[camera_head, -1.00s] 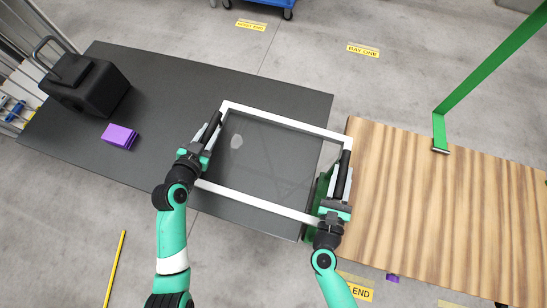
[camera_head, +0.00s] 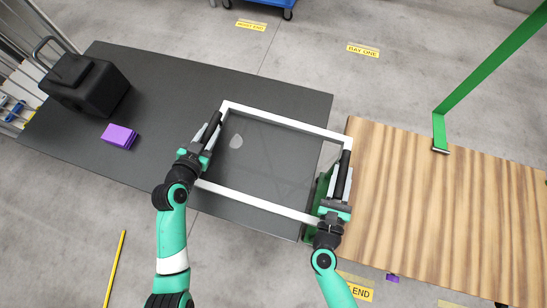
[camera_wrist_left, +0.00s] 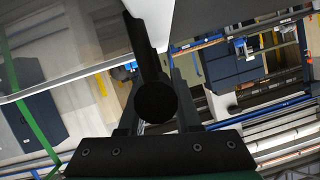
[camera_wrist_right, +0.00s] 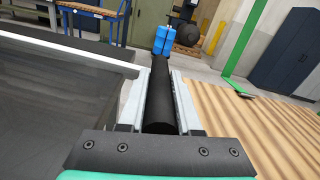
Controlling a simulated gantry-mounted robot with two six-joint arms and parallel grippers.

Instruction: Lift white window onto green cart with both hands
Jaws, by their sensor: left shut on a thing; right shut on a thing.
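The white window (camera_head: 270,207), a white frame with a clear pane, spans between my two grippers. It lies over the right part of the dark table (camera_head: 180,80), and its right side reaches past the table edge to the green cart's near end. My left gripper (camera_head: 209,135) is shut on a black bar at the window's left side. My right gripper (camera_head: 340,178) is shut on a black bar at its right side. The window's white edge also shows in the right wrist view (camera_wrist_right: 70,52). The cart (camera_head: 440,220) has a wood deck and green metalwork. Any gap below the window is unclear.
A black case (camera_head: 85,85) and a purple block (camera_head: 119,136) sit on the table's left part. A tall green post (camera_head: 490,62) rises at the cart's far side. The wood deck is clear. A blue trolley (camera_head: 270,4) stands on the floor beyond.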

